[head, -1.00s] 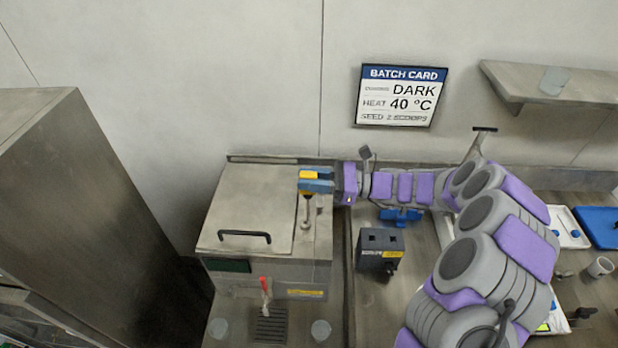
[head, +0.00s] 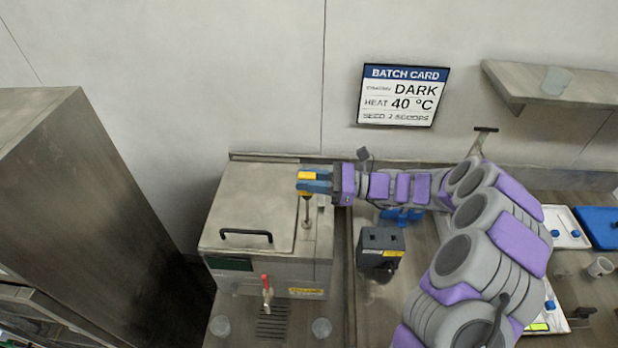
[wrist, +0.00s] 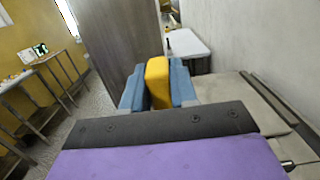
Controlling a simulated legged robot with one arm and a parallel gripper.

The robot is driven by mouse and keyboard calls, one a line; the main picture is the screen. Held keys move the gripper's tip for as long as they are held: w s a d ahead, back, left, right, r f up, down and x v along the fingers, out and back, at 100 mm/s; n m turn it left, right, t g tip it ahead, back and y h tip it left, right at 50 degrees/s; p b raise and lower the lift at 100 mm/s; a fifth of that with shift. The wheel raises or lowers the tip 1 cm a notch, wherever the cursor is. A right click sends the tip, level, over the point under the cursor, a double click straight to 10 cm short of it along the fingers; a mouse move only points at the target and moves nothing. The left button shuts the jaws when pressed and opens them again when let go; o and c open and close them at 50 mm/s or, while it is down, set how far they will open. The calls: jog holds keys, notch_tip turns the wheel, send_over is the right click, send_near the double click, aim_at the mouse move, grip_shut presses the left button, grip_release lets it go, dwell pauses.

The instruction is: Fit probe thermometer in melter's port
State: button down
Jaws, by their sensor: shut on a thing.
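My gripper (head: 316,182) has blue fingers and is shut on the yellow probe thermometer (head: 307,175), above the right part of the melter's top. In the head view the probe's thin grey stem points down from the yellow head toward the melter (head: 248,205). The port itself is hidden or too small to make out, so I cannot tell whether the tip is in it. In the wrist view the yellow head (wrist: 158,82) sits between the blue fingers. The melter is a steel box with a closed lid and a black handle (head: 246,235).
A dark two-holed block (head: 381,248) stands right of the melter. A red-handled tap (head: 265,283) is on the melter's front, above a drain grate (head: 272,322). A tall steel cabinet (head: 80,180) stands at left. A batch card (head: 402,95) hangs on the wall.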

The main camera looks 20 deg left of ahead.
jog(key=shift+f+b, duration=1.6)
jog(key=shift+f, duration=3.85)
jog(key=c, duration=0.8)
grip_release()
jog(key=p+v, duration=0.1)
jog(key=v, duration=1.6)
jog(key=shift+w+d+p, duration=0.15)
jog(key=shift+w+p, duration=0.05)
jog(key=shift+p, duration=0.1)
